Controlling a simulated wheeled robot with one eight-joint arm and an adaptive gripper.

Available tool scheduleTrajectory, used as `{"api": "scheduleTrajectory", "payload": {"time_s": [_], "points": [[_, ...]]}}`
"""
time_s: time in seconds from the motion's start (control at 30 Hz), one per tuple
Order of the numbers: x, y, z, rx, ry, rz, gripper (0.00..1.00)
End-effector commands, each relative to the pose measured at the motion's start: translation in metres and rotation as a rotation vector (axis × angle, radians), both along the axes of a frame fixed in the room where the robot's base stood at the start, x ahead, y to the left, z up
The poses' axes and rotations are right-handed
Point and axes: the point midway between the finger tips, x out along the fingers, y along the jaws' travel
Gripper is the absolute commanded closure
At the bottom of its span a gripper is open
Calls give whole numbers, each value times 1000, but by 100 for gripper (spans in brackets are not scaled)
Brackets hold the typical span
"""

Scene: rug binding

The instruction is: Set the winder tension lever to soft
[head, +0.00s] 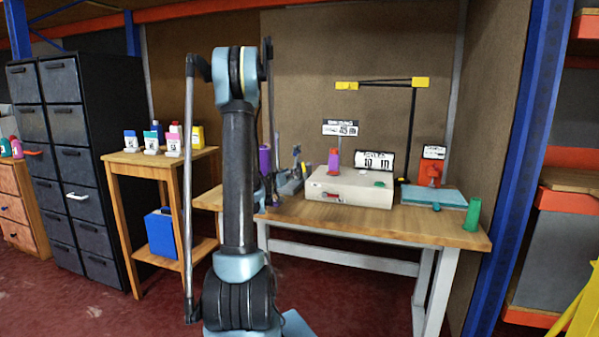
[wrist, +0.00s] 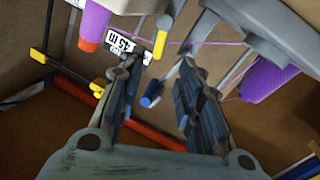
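In the wrist view, my gripper (wrist: 160,82) is open, with its two dark fingers apart and nothing clasped between them. A short blue-tipped lever (wrist: 150,97) shows in the gap, nearer the left finger. I cannot tell for sure that it is the tension lever, or whether a finger touches it. A grey machine body (wrist: 275,22) fills the upper right, with a purple thread cone (wrist: 268,80) beside it. In the head view, the grey winder parts (head: 290,186) stand on the bench behind my arm, by a purple cone (head: 265,160). The soft marking is not readable.
A black stand with yellow ends (head: 412,130) rises behind. A small table (head: 125,157) with bottles is at left.

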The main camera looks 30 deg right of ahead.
Motion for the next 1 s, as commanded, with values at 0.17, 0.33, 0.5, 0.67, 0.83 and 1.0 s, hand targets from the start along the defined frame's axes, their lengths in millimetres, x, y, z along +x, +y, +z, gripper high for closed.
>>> {"api": "scheduleTrajectory", "payload": {"time_s": [0.17, 0.33, 0.5, 0.67, 0.83, 1.0], "points": [[15, -29, 0, 0, 0, -2, 67], [29, -55, 0, 0, 0, -2, 67], [41, -75, 0, 1, 0, -1, 67], [48, -87, 0, 0, 0, -1, 67], [50, -91, 0, 0, 0, 0, 67], [50, -91, 0, 0, 0, 0, 67]]}}
